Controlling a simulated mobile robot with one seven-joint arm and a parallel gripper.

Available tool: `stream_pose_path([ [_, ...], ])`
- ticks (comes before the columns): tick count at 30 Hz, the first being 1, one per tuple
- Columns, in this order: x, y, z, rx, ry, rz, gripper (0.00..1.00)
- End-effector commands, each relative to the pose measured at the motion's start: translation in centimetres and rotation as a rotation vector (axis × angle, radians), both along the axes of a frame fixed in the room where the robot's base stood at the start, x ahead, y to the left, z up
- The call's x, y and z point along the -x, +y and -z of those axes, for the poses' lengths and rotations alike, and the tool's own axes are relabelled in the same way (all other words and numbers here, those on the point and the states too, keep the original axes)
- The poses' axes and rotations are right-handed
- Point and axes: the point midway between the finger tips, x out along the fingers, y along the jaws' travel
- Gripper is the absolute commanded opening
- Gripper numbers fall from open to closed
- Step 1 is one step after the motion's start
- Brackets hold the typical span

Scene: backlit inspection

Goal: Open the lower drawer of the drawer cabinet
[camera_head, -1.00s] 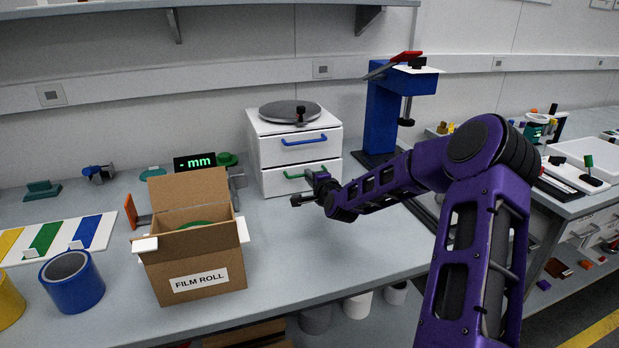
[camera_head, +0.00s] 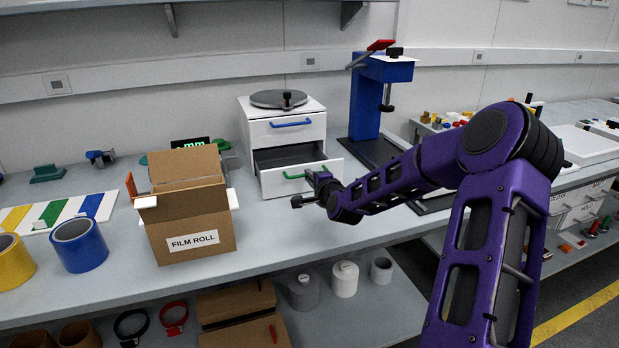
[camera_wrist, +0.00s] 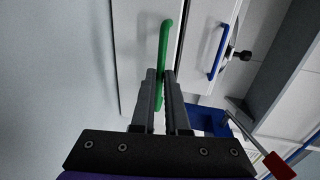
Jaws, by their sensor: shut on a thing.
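The white drawer cabinet (camera_head: 283,107) stands on the bench toward the back. Its upper drawer (camera_head: 290,128) has a blue handle and is closed. Its lower drawer (camera_head: 318,183) has a green handle (camera_head: 293,174) and stands out from the cabinet, with its dark inside showing. My gripper (camera_head: 297,201) is at the drawer's front. In the wrist view my gripper (camera_wrist: 162,88) has its fingers on either side of the green handle (camera_wrist: 166,40), shut on it. The blue handle (camera_wrist: 218,50) shows to the right there.
A cardboard box (camera_head: 190,238) labelled FILM ROLL stands on the bench left of the drawer. A blue press (camera_head: 369,100) stands right of the cabinet. A blue roll (camera_head: 79,246) is at the left front. Bare bench (camera_head: 290,225) lies in front of the drawer.

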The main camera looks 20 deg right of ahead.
Motion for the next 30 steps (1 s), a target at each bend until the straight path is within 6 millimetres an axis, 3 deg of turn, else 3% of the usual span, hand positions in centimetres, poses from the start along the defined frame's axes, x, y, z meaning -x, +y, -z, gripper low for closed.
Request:
stream_pose_path([
  [18,0.44,-0.03,-0.03,0.0,0.0,0.001,0.0],
  [19,0.44,-0.03,-0.03,0.0,0.0,0.001,0.17],
  [23,0.45,-0.03,-0.02,0.0,0.0,0.001,0.41],
  [30,0.45,-0.02,-0.02,0.0,0.0,0.0,0.42],
])
